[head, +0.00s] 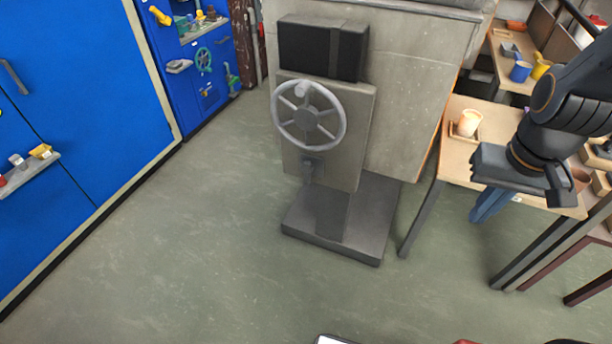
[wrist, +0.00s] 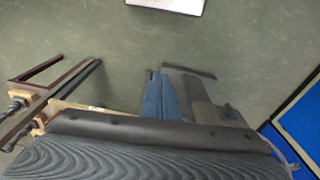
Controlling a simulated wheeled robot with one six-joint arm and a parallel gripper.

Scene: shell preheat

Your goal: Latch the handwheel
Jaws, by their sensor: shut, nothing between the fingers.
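My gripper (head: 484,215), with blue fingers pointing down, is at the right in the head view, well away from the wheel. Its fingers are shut and empty. They also show in the wrist view (wrist: 158,92), where I cannot make out the wheel.
The panel stands on a dark floor plate (head: 340,236). Blue cabinets (head: 80,90) line the left. The floor (head: 190,240) in front of the stand is clear.

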